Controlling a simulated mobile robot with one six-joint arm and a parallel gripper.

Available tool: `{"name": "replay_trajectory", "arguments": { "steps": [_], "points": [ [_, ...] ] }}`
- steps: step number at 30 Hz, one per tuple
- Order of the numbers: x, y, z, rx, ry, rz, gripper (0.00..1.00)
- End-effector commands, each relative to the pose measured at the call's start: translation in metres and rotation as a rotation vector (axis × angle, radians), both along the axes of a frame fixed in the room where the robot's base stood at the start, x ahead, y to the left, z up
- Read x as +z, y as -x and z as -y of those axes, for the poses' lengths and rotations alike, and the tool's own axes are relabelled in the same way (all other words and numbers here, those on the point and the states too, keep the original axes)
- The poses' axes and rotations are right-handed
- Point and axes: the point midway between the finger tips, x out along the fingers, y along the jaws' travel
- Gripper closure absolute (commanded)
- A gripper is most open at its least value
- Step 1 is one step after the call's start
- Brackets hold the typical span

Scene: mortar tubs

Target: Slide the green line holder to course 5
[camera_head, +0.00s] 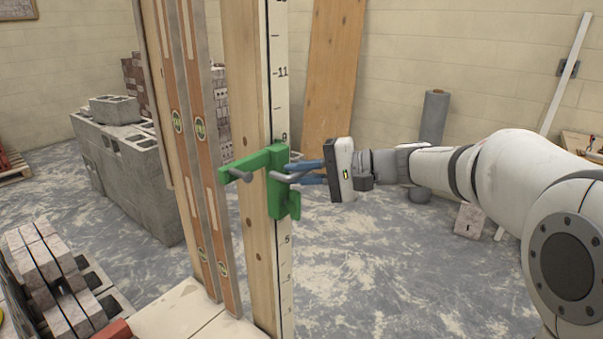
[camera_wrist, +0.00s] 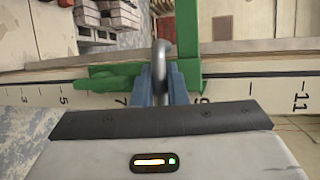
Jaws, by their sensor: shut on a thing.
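The green line holder (camera_head: 278,185) sits around the upright wooden post (camera_head: 247,80), with one green arm reaching left. It also shows in the wrist view (camera_wrist: 188,65). A numbered strip (camera_head: 280,105) runs down the post. In the head view the holder's body lies between the 9 above and the 5 below. In the wrist view the 7 and 9 show beside the holder, and the 5 (camera_wrist: 63,101) lies past its left end. My gripper (camera_head: 300,172) has blue fingers shut on the holder's grey handle (camera_wrist: 160,58). The fingers partly hide the handle.
Two spirit levels (camera_head: 205,130) stand just left of the post. Grey blocks (camera_head: 130,170) are stacked behind on the left, and bricks (camera_head: 50,270) lie at the lower left. A board (camera_head: 333,70) and a grey roll (camera_head: 434,115) stand at the back wall. The floor right of the post is open.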

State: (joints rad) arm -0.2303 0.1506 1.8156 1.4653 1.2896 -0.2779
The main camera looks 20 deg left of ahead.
Motion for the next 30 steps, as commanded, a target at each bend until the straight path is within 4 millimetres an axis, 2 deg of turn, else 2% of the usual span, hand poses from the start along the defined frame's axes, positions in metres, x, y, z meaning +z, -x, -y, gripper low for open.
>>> {"name": "replay_trajectory", "arguments": {
  "steps": [3, 15, 19, 23, 30],
  "points": [
    [0.0, 0.0, 0.0, 0.001, 0.001, 0.0, 1.0],
    [-0.001, 0.001, 0.001, 0.002, 0.001, 0.0, 1.0],
    [-0.007, 0.001, 0.0, 0.002, 0.002, -0.001, 1.0],
    [-0.022, 0.001, -0.001, 0.002, 0.002, -0.001, 1.0],
    [-0.076, 0.001, -0.001, 0.003, 0.003, -0.002, 1.0]
  ]
}}
